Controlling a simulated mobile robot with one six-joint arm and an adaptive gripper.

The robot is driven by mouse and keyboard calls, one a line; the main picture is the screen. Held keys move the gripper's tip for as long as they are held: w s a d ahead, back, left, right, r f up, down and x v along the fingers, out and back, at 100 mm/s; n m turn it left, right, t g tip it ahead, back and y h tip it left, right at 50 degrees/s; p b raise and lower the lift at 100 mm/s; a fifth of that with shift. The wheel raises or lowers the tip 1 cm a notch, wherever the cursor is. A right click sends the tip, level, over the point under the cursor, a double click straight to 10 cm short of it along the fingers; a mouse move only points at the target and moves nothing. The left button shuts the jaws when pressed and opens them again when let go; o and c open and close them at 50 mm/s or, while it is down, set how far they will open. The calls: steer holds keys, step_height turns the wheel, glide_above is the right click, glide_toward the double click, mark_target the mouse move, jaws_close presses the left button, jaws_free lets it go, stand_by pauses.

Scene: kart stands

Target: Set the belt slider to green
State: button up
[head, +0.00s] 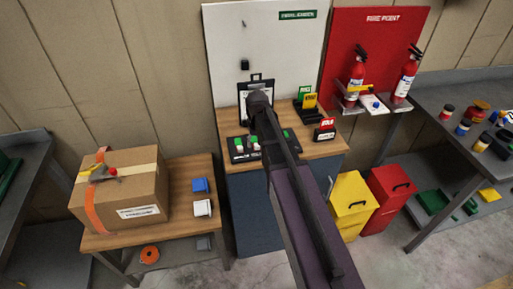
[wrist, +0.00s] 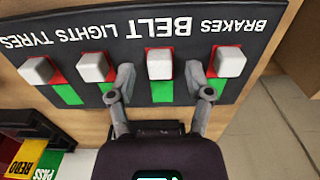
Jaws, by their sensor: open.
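The black slider panel (wrist: 120,22) fills the top of the wrist view, its lettering upside down. The white belt knob (wrist: 160,63) sits under the word BELT, at the red end of its slot. The green strip (wrist: 161,91) shows bare on the side nearer my gripper. My gripper (wrist: 160,80) is open, with one finger on each side of the belt knob, and clear gaps show between. In the head view the panel (head: 236,157) lies on the wooden counter, partly hidden by my arm.
The brakes knob (wrist: 228,62) and lights knob (wrist: 92,67) stand close outside my fingers; the tyres knob (wrist: 38,70) is farther left. Green and yellow PASS and REDO cards (wrist: 32,155) are at lower left. A clipboard (head: 243,92) stands behind the panel.

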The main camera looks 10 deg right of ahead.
mark_target(254, 140)
steer(key=shift+f, duration=0.4)
jaws_close()
steer(key=shift+w, duration=2.45)
jaws_free()
steer(key=shift+s, duration=0.15)
